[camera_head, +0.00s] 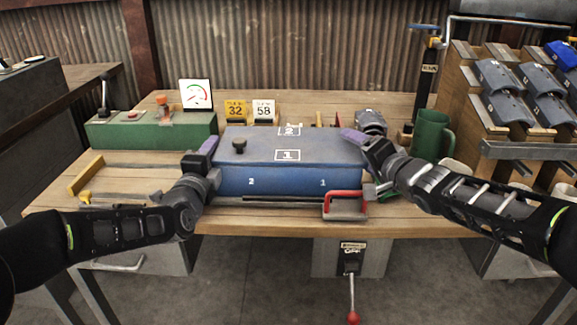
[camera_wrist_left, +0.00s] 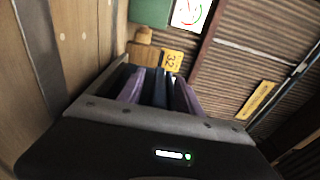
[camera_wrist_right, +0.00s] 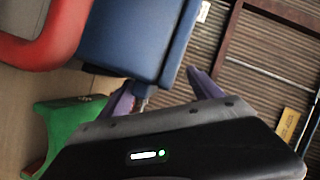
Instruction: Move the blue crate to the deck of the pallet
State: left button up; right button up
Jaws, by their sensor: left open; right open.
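The blue crate (camera_head: 292,180) sits on the wooden workbench, with white "1" and "2" labels on its top and front and a dark knob at its top left. My left gripper (camera_head: 206,150) is open at the crate's left end; in the left wrist view a dark blue strip shows between its purple fingers (camera_wrist_left: 160,88). My right gripper (camera_head: 358,142) is open at the crate's right end; in the right wrist view the crate (camera_wrist_right: 135,38) reaches toward the gap between its fingers (camera_wrist_right: 168,90). Contact is unclear. I cannot make out a pallet.
A red handle (camera_head: 343,195) stands close before the crate's front right. A green box (camera_head: 150,130) with a gauge is at left. Number cards (camera_head: 250,109) stand behind the crate. A green mug (camera_head: 432,134) and a sloped rack (camera_head: 490,95) are at right.

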pick_arm(q)
jog(key=shift+c, duration=0.3)
pick_arm(e)
jog(key=shift+c, duration=0.3)
pick_arm(q)
grip_shut()
pick_arm(e)
jog(key=c, duration=0.9)
pick_arm(q)
jog(key=shift+d, duration=0.15)
pick_arm(e)
jog(key=shift+a, duration=0.15)
grip_shut()
jog(key=shift+s+a, duration=0.1)
